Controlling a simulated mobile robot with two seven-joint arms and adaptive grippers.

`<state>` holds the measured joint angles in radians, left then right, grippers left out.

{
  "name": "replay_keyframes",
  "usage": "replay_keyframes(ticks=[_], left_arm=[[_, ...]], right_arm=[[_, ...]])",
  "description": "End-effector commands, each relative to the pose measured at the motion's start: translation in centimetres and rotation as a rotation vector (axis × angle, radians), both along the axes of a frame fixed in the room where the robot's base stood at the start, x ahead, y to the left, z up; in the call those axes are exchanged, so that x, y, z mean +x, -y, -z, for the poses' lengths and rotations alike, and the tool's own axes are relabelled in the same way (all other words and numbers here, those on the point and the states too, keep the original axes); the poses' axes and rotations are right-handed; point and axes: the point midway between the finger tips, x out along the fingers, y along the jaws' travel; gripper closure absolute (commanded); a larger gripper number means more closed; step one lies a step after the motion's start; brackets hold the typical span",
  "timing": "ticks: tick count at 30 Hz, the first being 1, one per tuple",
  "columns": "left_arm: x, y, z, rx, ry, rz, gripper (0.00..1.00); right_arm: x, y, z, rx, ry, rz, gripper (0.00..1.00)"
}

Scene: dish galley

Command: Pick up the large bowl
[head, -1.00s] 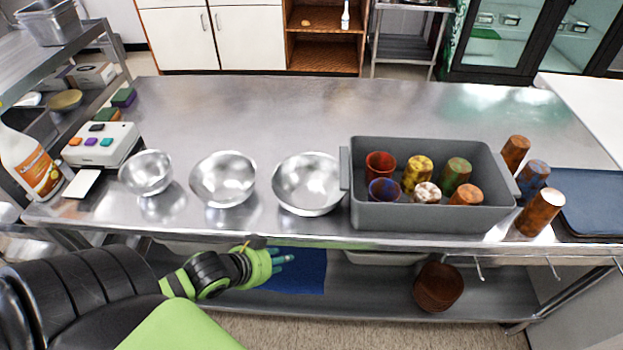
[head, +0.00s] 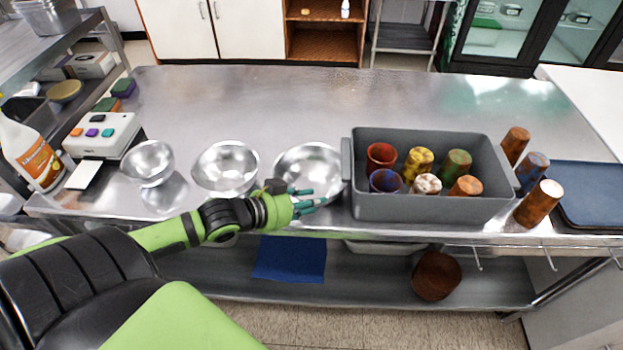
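Three shiny steel bowls stand in a row on the steel counter. The large bowl (head: 308,163) is the rightmost, just left of the grey bin. The middle bowl (head: 225,167) and the small bowl (head: 148,163) stand to its left. My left gripper (head: 318,195) is over the near side of the large bowl and hides part of its front rim. Its teal fingers are apart with nothing seen between them. Whether they touch the bowl I cannot tell. My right gripper is out of view.
The grey bin (head: 430,207) holds several coloured cups and stands close to the large bowl. Several brown and blue cups (head: 538,203) and a blue tray (head: 600,200) are further right. The back of the counter (head: 330,95) is clear.

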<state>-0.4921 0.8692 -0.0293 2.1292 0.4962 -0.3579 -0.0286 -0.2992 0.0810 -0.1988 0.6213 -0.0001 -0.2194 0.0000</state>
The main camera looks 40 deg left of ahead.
Motion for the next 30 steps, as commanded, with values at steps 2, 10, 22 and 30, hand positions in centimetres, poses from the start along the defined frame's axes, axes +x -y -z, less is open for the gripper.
replay_keyframes(ticks=[2, 10, 22, 30], left_arm=[[0.6, 0.2, 0.2, -0.001, 0.002, 0.000, 0.66], [1.8, 0.8, 0.8, -0.002, 0.002, -0.001, 0.66], [5.0, 2.1, 3.0, 0.002, 0.001, 0.001, 0.66], [4.9, 2.1, 3.0, 0.001, -0.001, 0.001, 0.94]], right_arm=[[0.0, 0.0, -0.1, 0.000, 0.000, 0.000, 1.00], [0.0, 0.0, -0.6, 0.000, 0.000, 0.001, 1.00], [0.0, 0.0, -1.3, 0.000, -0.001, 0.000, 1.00], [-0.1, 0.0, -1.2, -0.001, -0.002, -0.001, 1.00]])
